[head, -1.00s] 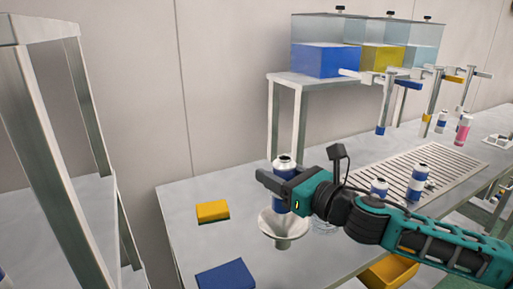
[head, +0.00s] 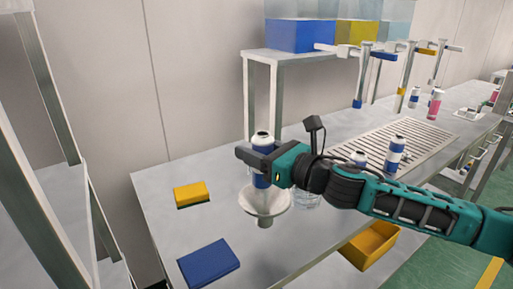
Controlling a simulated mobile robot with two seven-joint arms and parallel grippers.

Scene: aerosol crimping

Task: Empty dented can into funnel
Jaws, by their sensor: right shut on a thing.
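My right gripper (head: 256,158) is shut on a blue and white can (head: 262,178) and holds it upright. The can's dark opening faces up, and a dent cannot be made out. A clear container (head: 307,199) shows partly behind my right arm. My left gripper is not in view.
A yellow sponge (head: 191,194) and a blue pad (head: 209,263) lie on the table's left part. Other cans (head: 395,153) stand by a slatted grate (head: 372,148). A yellow bin (head: 369,245) sits below the front edge. Filling nozzles (head: 362,80) hang at the back.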

